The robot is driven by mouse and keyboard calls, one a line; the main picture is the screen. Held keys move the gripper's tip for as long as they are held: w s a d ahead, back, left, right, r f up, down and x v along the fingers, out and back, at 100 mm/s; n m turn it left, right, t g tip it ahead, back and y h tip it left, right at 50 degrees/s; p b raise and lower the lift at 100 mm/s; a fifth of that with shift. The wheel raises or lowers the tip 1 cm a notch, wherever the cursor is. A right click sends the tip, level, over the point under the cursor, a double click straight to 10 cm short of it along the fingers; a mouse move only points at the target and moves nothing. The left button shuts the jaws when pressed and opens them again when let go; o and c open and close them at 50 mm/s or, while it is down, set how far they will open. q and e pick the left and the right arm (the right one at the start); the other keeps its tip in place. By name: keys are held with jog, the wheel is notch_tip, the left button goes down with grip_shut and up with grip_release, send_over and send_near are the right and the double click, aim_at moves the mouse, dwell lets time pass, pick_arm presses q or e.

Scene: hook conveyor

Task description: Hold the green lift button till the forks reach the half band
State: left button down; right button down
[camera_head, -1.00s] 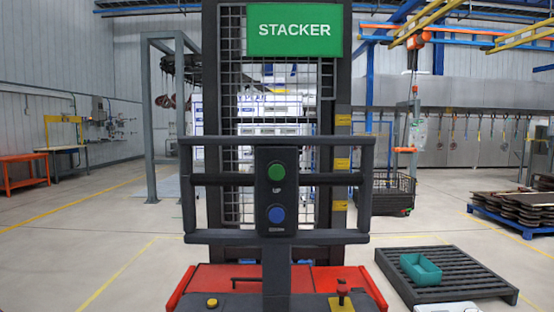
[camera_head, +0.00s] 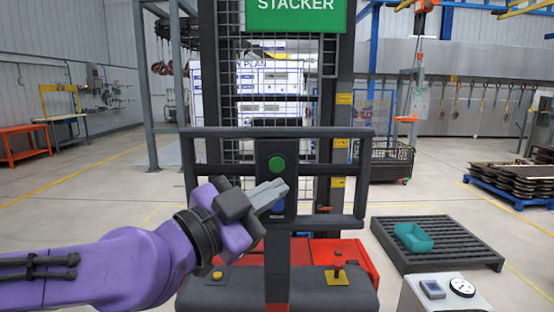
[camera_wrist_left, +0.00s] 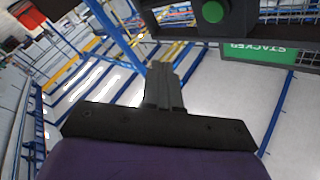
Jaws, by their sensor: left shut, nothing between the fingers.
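The green lift button (camera_head: 277,164) is on the dark control post of the stacker, and it also shows upside down at the top of the left wrist view (camera_wrist_left: 212,12). I cannot make out the forks. My right gripper is out of view.
The stacker's dark handle frame (camera_head: 345,133) surrounds the post. A red mushroom knob (camera_head: 338,265) and a yellow button (camera_head: 217,276) sit on its base. A grey box with a gauge (camera_head: 461,287) and a pallet with a teal bin (camera_head: 414,238) stand at right.

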aim_at(277, 165)
pick_arm(q)
jog(key=shift+w+r, duration=0.1)
jog(key=shift+w, duration=0.1)
jog(key=shift+w+b, duration=0.4)
jog(key=shift+w, duration=3.85)
jog(key=shift+w, duration=0.45)
